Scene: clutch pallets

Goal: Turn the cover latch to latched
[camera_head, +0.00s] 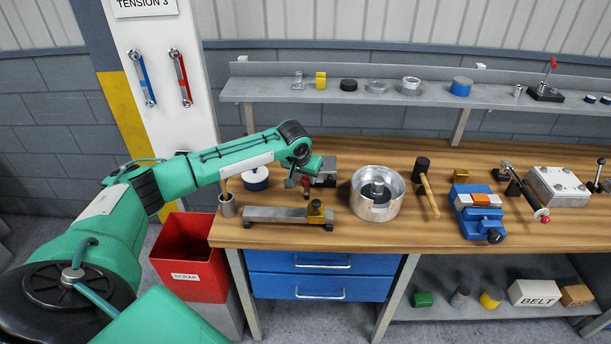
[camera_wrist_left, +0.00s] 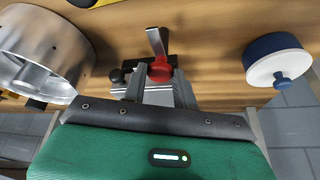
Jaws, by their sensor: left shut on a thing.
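In the left wrist view a red knob (camera_wrist_left: 160,70) with a pale grey lever (camera_wrist_left: 155,41) sits on the fixture's grey block (camera_wrist_left: 160,95). I take the red knob and lever to be the cover latch. My left gripper (camera_wrist_left: 160,74) is shut on the red knob, its fingers on either side of it. I cannot read the latch's marking. My right gripper is not in view.
A silver round housing (camera_head: 391,206) stands close on the right, a blue-and-white round pot (camera_head: 257,185) on the left. A metal rail (camera_head: 272,214) with a yellow block lies in front.

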